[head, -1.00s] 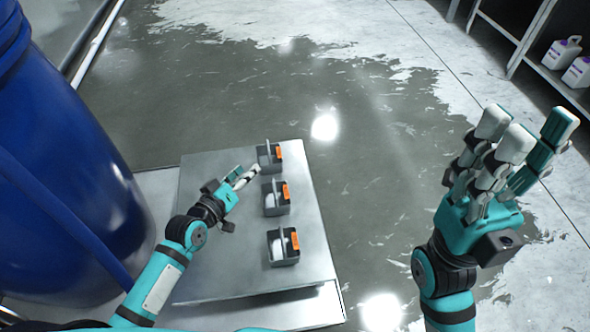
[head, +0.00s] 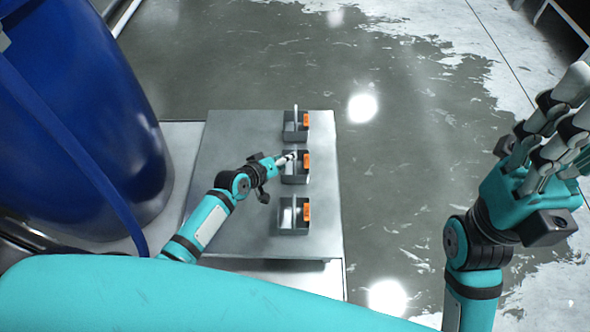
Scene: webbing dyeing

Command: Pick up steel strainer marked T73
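Three small grey metal strainers with upright plates and orange tags stand in a row on a steel table: the far one (head: 295,134), the middle one (head: 297,177) and the near one (head: 291,225). The tag markings are too small to read, so I cannot tell which is T73. My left gripper (head: 287,159) is at the left side of the middle strainer, its fingertips over or at its upper part. Contact and finger opening are unclear. My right gripper (head: 557,115) is raised at the right, away from the table, fingers spread and empty.
The steel table (head: 235,150) has bare room left of the strainers. A large blue barrel (head: 80,120) stands close on the left. Wet grey floor (head: 400,170) lies open to the right. A shelf (head: 565,22) edges in at the top right.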

